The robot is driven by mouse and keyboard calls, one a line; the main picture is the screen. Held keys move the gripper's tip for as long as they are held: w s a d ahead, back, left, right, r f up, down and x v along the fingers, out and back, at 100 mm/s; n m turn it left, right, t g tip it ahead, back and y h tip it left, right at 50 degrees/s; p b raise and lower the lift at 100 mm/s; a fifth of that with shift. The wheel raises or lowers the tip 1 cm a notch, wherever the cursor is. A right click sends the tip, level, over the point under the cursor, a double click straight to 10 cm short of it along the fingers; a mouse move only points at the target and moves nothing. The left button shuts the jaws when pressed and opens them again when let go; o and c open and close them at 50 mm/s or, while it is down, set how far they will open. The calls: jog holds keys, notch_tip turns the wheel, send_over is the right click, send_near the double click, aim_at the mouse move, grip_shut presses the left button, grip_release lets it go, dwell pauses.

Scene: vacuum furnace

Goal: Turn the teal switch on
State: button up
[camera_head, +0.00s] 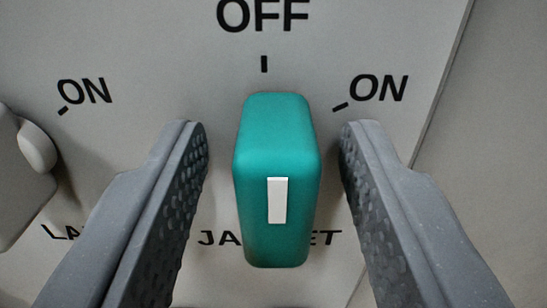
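The teal switch (276,145) is a rounded upright block in the middle of the view, with a white mark (277,200) on its face. It stands vertical, its top in line with the tick under the OFF label (263,15). An ON label (379,88) with its tick is to its upper right. My gripper (272,145) is open, one textured grey finger on each side of the switch. A gap shows between each finger and the switch. The switch hides part of the JACKET label below it.
The switch is on a light grey panel (190,50). At the left edge is a pale grey knob (20,180), with another ON label (84,93) to its upper right. The panel's right edge runs slanting at the upper right, with a plain grey surface beyond it.

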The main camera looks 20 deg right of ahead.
grip_shut()
jog(key=shift+a, duration=0.3)
jog(key=shift+d, duration=0.15)
jog(key=shift+f+m+b, duration=0.2)
jog(key=shift+m+b, duration=0.6)
jog(key=shift+b, duration=0.3)
jog(key=m+b, duration=0.4)
jog(key=shift+s+d+r, duration=0.1)
jog(key=shift+d, duration=0.05)
jog(key=m+b, duration=0.2)
jog(key=shift+m, duration=0.4)
jog(key=shift+d+m+b, duration=0.15)
jog(key=shift+m+b, duration=0.75)
jog(key=shift+m, duration=1)
